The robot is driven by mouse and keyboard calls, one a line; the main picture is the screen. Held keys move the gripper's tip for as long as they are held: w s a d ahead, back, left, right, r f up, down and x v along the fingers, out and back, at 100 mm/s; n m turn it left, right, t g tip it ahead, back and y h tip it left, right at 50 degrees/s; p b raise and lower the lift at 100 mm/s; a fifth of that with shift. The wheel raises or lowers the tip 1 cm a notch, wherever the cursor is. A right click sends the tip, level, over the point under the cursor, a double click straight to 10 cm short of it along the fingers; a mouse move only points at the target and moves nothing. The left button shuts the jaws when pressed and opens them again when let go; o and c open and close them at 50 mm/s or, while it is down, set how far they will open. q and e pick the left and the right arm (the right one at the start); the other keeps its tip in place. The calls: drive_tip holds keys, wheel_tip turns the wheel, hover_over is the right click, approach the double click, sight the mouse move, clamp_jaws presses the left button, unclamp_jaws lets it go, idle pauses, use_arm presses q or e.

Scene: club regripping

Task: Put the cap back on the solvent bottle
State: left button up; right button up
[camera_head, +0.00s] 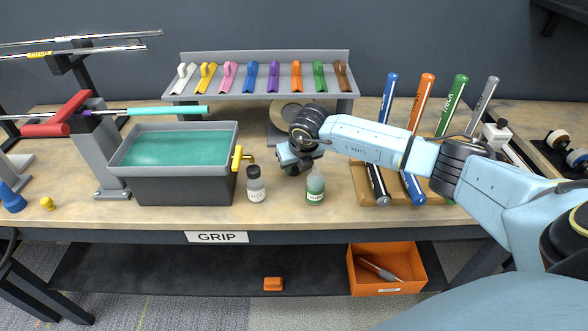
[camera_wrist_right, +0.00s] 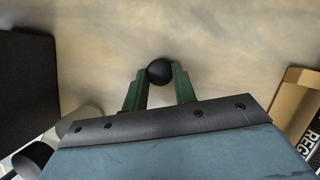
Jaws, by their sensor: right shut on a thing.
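My right gripper (camera_head: 292,168) is shut on a small round black cap (camera_wrist_right: 160,72), which sits between the green fingertips in the right wrist view. In the head view the cap cannot be made out behind the gripper. A small clear bottle with green liquid (camera_head: 315,188) stands upright on the bench, just right of and nearer than the gripper. Its pale neck shows no dark cap; its label is too small to read surely. A second bottle, grey-white with a black cap (camera_head: 256,186), stands to the left. My left gripper is not in view.
A grey tub of teal liquid (camera_head: 134,188) with a yellow tap (camera_head: 238,158) stands left of the bottles. A wooden holder (camera_head: 364,184) with several coloured grips is at right. A rack (camera_head: 262,96) of coloured pieces and a tape roll (camera_head: 285,112) are behind.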

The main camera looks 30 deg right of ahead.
drive_tip(key=shift+r, duration=0.1)
wheel_tip(320, 180, up, 10)
idle(0.4)
wheel_tip(320, 180, up, 5)
drive_tip(key=n+y+p, duration=0.2)
drive_tip(key=n, duration=0.4)
hover_over(295, 170)
drive_tip(key=s+a, duration=0.2)
drive_tip(key=a, duration=0.1)
drive_tip(key=s+a+f+n+g+b, duration=0.1)
drive_tip(key=s+a+n+g, duration=0.3)
drive_tip(key=n, duration=1.2)
drive_tip(key=s+a+f+n+g+h+b, duration=0.1)
drive_tip(key=s+a+n+g, duration=0.3)
drive_tip(key=n, duration=1.1)
drive_tip(key=s+a+f, duration=0.1)
drive_tip(key=s+a, duration=0.1)
drive_tip(key=shift+s+a+f+n+g+b, duration=0.15)
drive_tip(key=shift+s+a+n+g+b, duration=0.2)
drive_tip(key=shift+n+g+b, duration=0.05)
